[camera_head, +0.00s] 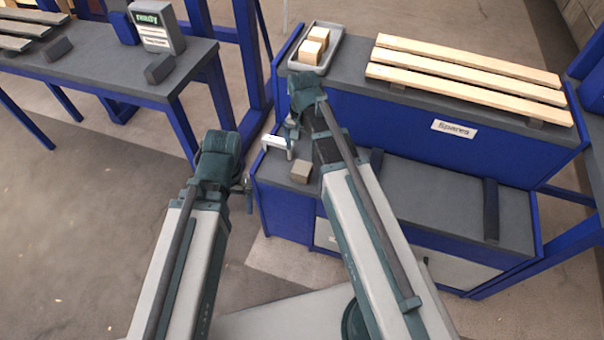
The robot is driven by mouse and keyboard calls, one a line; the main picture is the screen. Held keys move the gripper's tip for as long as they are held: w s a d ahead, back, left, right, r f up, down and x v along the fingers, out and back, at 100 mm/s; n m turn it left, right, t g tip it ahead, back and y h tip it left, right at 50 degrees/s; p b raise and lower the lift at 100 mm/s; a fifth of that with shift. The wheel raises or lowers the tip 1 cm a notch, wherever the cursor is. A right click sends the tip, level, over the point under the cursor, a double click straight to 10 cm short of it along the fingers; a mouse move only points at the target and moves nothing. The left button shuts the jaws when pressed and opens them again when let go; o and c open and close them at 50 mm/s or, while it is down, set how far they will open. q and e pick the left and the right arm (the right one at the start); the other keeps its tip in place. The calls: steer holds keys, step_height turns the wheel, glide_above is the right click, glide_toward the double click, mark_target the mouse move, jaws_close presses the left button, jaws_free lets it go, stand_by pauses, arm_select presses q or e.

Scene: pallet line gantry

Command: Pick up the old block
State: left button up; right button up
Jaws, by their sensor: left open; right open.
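A small grey-brown block (301,171), duller than the pale blocks in the tray, sits on the lower grey bench top near its left end. It looks like the old block. My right gripper (292,128) is open, above and behind this block in the picture, and apart from it. Its fingertips are small and partly hidden by its wrist. My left gripper (248,190) is open, left of the block at the bench's left edge, mostly hidden behind its own wrist. Neither gripper holds anything that I can see.
A grey tray (327,62) with pale wooden blocks (312,46) stands on the raised shelf, beside long pale boards (460,68). A white bracket (276,142) is close to the block. Dark bars (491,210) cross the lower bench. A second table (110,70) stands left.

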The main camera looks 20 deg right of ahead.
mark_target(302, 167)
step_height(302, 167, down, 6)
steer(key=b, duration=0.5)
steer(key=shift+f, duration=0.15)
step_height(302, 167, down, 5)
steer(key=b, duration=0.5)
steer(key=shift+w+a+f, duration=0.1)
steer(key=shift+a+f, duration=0.05)
steer(key=shift+c, duration=0.2)
